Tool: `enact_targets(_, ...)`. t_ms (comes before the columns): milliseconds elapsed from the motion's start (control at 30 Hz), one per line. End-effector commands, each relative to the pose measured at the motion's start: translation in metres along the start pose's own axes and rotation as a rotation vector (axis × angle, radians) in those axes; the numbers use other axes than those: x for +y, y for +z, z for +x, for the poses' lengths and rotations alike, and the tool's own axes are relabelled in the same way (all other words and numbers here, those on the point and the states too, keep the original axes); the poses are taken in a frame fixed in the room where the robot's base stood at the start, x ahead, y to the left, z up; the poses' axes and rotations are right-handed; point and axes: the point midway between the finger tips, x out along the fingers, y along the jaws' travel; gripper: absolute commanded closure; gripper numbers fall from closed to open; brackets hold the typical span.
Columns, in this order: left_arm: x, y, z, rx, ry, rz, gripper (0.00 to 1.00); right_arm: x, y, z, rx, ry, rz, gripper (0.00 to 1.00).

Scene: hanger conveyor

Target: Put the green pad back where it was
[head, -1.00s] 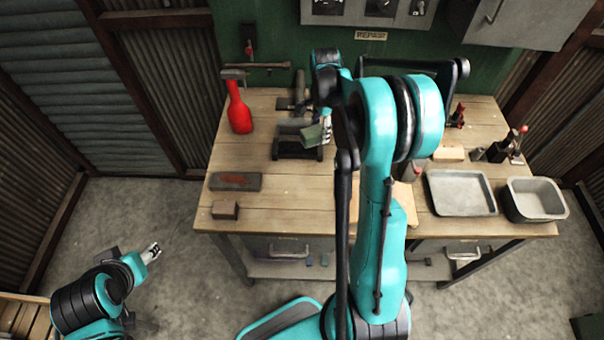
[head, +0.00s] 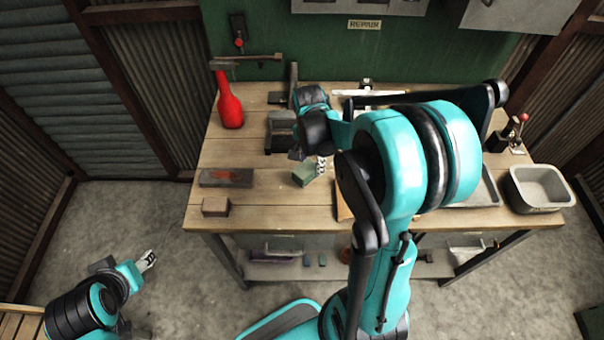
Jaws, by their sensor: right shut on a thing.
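The green pad (head: 304,175) is a small block over the left-middle part of the wooden workbench (head: 265,205). My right gripper (head: 317,168) is shut on its right end. From this view I cannot tell whether the pad touches the bench top. My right arm hides much of the bench's middle and right. My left gripper (head: 147,261) is away from the bench at the lower left, over the floor. It is too small to tell whether it is open or shut.
A dark block with a red mark (head: 226,177) and a brown block (head: 215,206) lie at the bench's left. A red bottle (head: 230,105) stands behind them. A grey tub (head: 538,188) is at the right, beside a partly hidden tray (head: 487,190). Bare wood lies around the brown block.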

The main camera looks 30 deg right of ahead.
Motion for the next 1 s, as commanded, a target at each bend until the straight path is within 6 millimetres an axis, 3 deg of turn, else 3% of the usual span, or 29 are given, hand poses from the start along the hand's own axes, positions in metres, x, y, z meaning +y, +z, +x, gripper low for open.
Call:
enact_targets(100, 0.000, 0.004, 0.005, 0.000, 0.000, 0.000, 0.49, -0.021, 0.005, 0.013, 0.000, 0.000, -0.002, 1.00)
enact_targets(233, 0.000, 0.005, 0.007, 0.000, 0.000, 0.000, 0.49, -0.030, 0.007, 0.018, 0.000, 0.000, 0.000, 1.00)
enact_targets(367, 0.000, 0.007, 0.009, 0.000, 0.000, 0.000, 0.49, -0.033, 0.008, 0.027, 0.000, 0.000, 0.001, 1.00)
enact_targets(600, 0.000, 0.013, 0.018, 0.000, 0.000, 0.000, 0.49, -0.033, 0.010, 0.059, 0.000, 0.000, 0.001, 1.00)
enact_targets(967, 0.000, 0.015, 0.021, 0.000, 0.000, 0.000, 0.49, -0.032, 0.010, 0.062, 0.000, 0.000, 0.001, 1.00)
enact_targets(1000, 0.000, 0.015, 0.021, 0.000, 0.000, 0.000, 0.49, -0.032, 0.010, 0.062, 0.000, 0.000, 0.001, 0.53)
